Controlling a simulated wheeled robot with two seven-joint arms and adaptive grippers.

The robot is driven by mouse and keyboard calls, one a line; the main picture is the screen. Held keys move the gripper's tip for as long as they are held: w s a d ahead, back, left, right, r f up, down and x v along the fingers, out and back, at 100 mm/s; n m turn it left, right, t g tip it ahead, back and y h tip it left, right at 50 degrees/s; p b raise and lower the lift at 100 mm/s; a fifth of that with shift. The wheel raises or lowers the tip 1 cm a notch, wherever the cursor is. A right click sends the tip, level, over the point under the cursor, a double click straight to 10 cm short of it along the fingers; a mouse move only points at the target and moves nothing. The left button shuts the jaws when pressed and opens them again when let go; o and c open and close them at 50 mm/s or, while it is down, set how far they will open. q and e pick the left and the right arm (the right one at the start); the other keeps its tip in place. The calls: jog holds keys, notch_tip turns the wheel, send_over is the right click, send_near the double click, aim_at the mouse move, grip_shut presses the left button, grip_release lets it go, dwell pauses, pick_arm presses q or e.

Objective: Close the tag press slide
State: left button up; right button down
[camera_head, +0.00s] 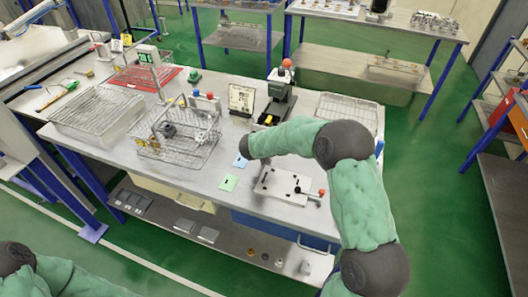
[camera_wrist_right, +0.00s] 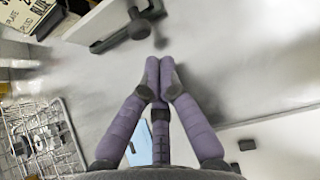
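I take the dark upright device with a red ball (camera_head: 281,90) at the back middle of the bench to be the tag press. In the right wrist view, part of a dark metal mechanism with a round knob (camera_wrist_right: 138,29) shows at the top, probably the same press; I cannot tell how far its slide stands open. My right gripper (camera_wrist_right: 160,64) has its purple fingers together with nothing visible between them, just short of the knob and apart from it in the picture. In the head view its fingers cannot be made out. My left gripper is out of view.
A wire basket with parts (camera_head: 180,135) stands left of the right arm. A labelled sign (camera_head: 241,99) stands beside the press. A white plate with a red-knobbed lever (camera_head: 285,187) lies in front. Blue (camera_head: 240,161) and green (camera_head: 229,183) cards lie nearby. A wire rack (camera_head: 347,112) is right.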

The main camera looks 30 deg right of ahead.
jog(key=shift+w+d, duration=0.65)
jog(key=w+d+p, duration=0.1)
jog(key=w+d, duration=0.1)
jog(key=d, duration=0.1)
jog(key=w+d+p, duration=0.1)
jog(key=w+d, duration=0.2)
jog(key=shift+r+p, duration=0.1)
jog(key=shift+p, duration=0.2)
jog(key=w+d, duration=0.2)
jog(key=d, duration=0.1)
jog(key=shift+w+p, duration=0.35)
jog(key=shift+w, duration=0.05)
jog(key=shift+d, duration=0.15)
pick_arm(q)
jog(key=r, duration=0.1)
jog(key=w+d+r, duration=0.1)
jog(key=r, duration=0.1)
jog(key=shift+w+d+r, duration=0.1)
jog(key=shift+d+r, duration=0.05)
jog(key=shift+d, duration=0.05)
